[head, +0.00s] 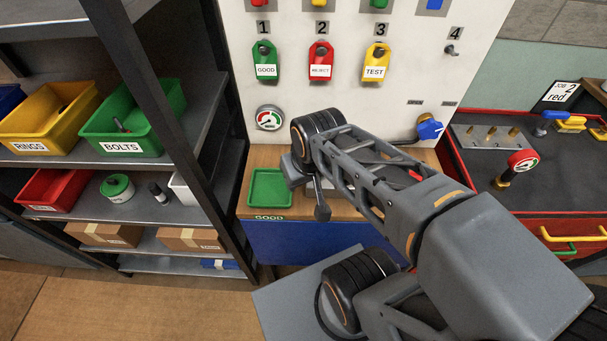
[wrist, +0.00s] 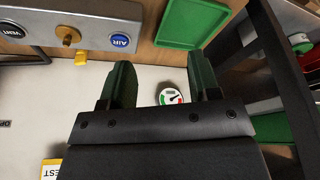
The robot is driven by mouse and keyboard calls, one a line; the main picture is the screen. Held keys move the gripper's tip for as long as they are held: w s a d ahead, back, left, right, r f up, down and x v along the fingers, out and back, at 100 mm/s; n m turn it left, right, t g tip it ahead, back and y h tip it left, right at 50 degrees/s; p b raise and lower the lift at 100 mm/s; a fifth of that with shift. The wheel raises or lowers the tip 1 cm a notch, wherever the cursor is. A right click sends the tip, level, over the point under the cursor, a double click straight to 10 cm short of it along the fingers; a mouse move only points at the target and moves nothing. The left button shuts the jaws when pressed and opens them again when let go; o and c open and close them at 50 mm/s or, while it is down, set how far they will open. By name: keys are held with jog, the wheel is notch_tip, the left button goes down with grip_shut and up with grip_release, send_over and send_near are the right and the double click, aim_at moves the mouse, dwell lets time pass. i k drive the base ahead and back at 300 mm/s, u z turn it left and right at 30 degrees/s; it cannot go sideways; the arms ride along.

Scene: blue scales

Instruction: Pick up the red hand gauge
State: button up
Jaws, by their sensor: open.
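The red hand gauge (head: 523,160) has a round dial with a red rim. It stands on a brass fitting over the dark top of the workbench at the right in the head view, and I do not see it in the wrist view. My gripper (wrist: 160,82) is open, with two dark green fingers apart and nothing held between them. In the head view my gripper is near the white panel, left of the hand gauge and well apart from it. My arm partly hides the gripper there.
A second gauge (head: 269,118) is fixed on the white panel (head: 340,20); it also shows beyond my fingers in the wrist view (wrist: 172,97). A green tray (head: 269,190) lies on the wooden ledge. A shelf post (head: 160,105) stands left. The red workbench (head: 575,200) holds blue and yellow tools.

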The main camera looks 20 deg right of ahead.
aim_at(525, 161)
jog(key=z, duration=0.25)
jog(key=k, duration=0.2)
jog(key=z, duration=1.35)
jog(key=k, duration=0.25)
jog(key=z, duration=0.7)
